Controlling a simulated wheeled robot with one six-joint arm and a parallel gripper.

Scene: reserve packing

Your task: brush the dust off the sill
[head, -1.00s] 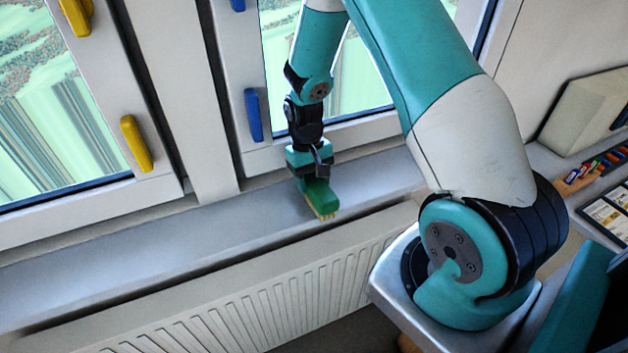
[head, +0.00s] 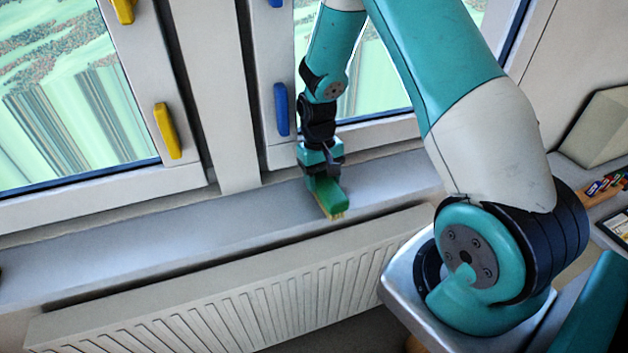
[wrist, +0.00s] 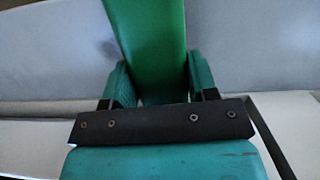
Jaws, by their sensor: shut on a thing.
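The grey window sill (head: 120,255) runs across the head view below the windows. My gripper (head: 322,174) is shut on a green brush (head: 328,194) with pale yellowish bristles. The brush points toward the sill's front edge, bristles down, at the sill's surface; I cannot tell whether they touch it. In the wrist view the green brush (wrist: 155,40) stands between the two teal fingers (wrist: 152,85), and its bristles are hidden. No dust can be clearly made out on the sill.
A white ribbed radiator (head: 230,285) stands below the sill's front edge. Yellow (head: 167,131) and blue (head: 281,109) window handles stick out above the sill. A pale box (head: 605,130) and colored markers (head: 606,184) lie at the right.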

